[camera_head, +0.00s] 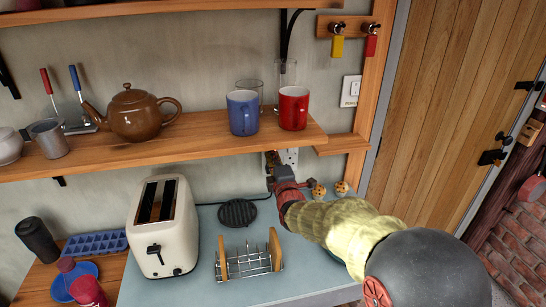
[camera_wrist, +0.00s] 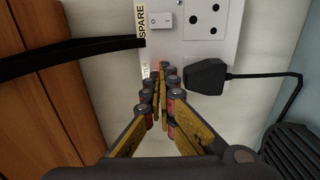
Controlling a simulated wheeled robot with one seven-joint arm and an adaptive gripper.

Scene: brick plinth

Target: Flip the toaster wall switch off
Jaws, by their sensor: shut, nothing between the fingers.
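The white toaster (camera_head: 162,228) stands on the blue-grey counter, left of my arm. A white double socket plate (camera_head: 291,156) is on the wall under the shelf, partly behind my gripper (camera_head: 272,163). In the wrist view the plate (camera_wrist: 222,50) shows a rocker switch (camera_wrist: 161,20) beside a "SPARE" label (camera_wrist: 141,22). A second label (camera_wrist: 146,70) is mostly covered by my fingers. A black plug (camera_wrist: 205,77) sits in the socket on that side. My gripper (camera_wrist: 160,78) is shut and empty, its tips over the plate's second switch area. That switch is hidden, and contact cannot be told.
The wooden shelf (camera_head: 200,139) with a brown teapot (camera_head: 134,116), blue mug (camera_head: 242,113) and red mug (camera_head: 293,108) hangs just above my gripper. A toast rack (camera_head: 249,262), black trivet (camera_head: 237,213) and muffins (camera_head: 319,190) are on the counter nearby.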

